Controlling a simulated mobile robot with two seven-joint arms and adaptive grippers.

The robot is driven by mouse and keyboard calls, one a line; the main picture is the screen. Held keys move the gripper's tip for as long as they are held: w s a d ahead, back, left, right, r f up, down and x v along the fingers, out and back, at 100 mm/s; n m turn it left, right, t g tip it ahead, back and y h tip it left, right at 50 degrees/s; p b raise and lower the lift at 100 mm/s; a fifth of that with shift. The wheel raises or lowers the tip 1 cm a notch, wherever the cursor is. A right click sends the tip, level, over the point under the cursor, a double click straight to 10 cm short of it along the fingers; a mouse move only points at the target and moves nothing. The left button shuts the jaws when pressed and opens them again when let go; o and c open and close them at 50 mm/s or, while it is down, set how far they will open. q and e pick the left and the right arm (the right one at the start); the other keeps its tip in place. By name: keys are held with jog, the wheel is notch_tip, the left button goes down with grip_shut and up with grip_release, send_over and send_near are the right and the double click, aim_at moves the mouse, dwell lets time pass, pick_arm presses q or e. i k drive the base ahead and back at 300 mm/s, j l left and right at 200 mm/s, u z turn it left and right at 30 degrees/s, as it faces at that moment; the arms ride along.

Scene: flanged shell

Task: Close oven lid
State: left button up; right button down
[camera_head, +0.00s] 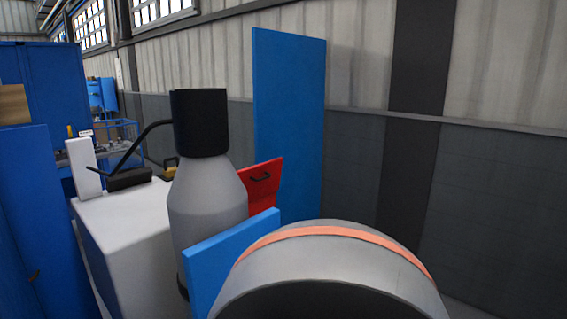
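No oven is plainly recognisable in the head view. A large grey rounded part with an orange band, at the bottom right, looks like a link of my own arm. Neither gripper's fingers show.
A grey tapered body with a black cylindrical top (201,123) stands left of centre, before a white box (125,235). A low blue panel (228,250) and a tall blue panel (288,125) stand near the red one. Blue panels (25,190) fill the left; a wall runs behind.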

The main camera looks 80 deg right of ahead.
aim_at(260, 180)
jog(key=k+l, duration=0.1)
jog(key=l, duration=0.3)
jog(key=k+l, duration=0.1)
jog(key=l, duration=0.3)
jog(key=k+l, duration=0.1)
jog(key=l, duration=0.3)
jog(key=k+l, duration=0.1)
jog(key=l, duration=0.35)
jog(key=k+l, duration=0.15)
jog(key=l, duration=0.25)
jog(key=k+l, duration=0.1)
jog(key=l, duration=0.3)
jog(key=k+l, duration=0.1)
jog(key=l, duration=0.3)
